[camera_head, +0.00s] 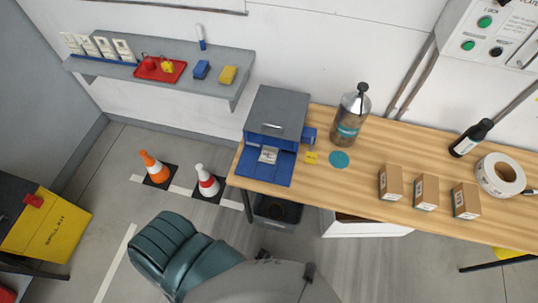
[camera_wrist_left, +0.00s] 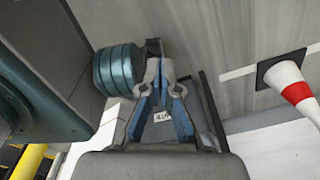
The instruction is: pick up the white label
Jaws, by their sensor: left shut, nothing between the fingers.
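The white label (camera_head: 268,155) lies on the blue front tray (camera_head: 276,178) of a grey printer (camera_head: 277,113) at the left end of the wooden bench. Small dark marks show on it. My left gripper (camera_wrist_left: 154,50) shows in the left wrist view, pointing down past the floor, with its fingertips together and nothing held. A small pale patch with dark marks (camera_wrist_left: 162,117) shows through the gap between its finger links, and I cannot tell what it belongs to. In the head view I cannot make out either gripper; my teal and grey arm parts fill the bottom.
A bottle with a pump top (camera_head: 351,115), a yellow note (camera_head: 311,158) and a teal disc (camera_head: 339,160) sit right of the printer.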

